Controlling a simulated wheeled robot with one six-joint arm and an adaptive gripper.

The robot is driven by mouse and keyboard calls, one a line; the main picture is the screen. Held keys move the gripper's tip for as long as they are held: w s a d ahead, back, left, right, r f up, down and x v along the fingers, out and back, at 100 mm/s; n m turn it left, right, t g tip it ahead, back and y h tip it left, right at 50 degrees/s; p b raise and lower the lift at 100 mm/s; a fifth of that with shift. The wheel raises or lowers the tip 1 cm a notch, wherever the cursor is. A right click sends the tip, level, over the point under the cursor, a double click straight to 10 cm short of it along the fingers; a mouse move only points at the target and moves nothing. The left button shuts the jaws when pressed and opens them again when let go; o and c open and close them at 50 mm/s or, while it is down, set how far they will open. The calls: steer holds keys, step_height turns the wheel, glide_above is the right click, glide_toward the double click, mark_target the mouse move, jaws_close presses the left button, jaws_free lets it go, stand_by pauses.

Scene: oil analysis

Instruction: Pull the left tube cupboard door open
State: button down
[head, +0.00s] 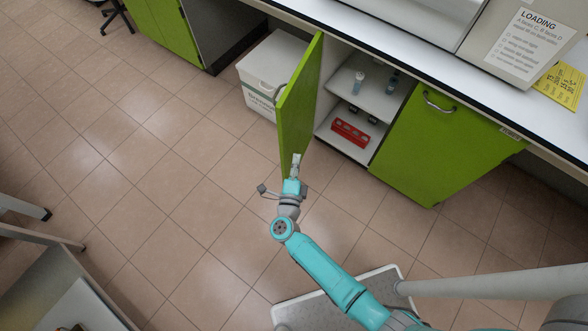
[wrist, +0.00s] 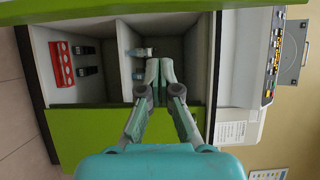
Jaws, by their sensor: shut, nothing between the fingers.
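The left tube cupboard door (head: 300,100) is green and stands swung open, jutting out from the cupboard in the head view. In the wrist view a green strip along the top edge looks like this door (wrist: 100,10). My gripper (head: 296,159) is at the door's lower free edge, on the inner side; I cannot tell if it touches. In the wrist view my gripper (wrist: 158,72) is shut and empty, its fingertips pointing toward the open cupboard interior. The door's handle (head: 279,93) shows on its outer side.
The cupboard shelf (head: 375,95) holds small bottles (head: 359,82), with a red rack (head: 350,133) below. The right green door (head: 430,145) is closed. A white lidded bin (head: 265,72) stands behind the open door. The tiled floor (head: 190,190) to the left is clear.

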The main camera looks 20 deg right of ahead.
steer(key=w+a, duration=0.1)
steer(key=w, duration=0.5)
steer(key=shift+w, duration=0.25)
steer(key=shift+a, duration=0.1)
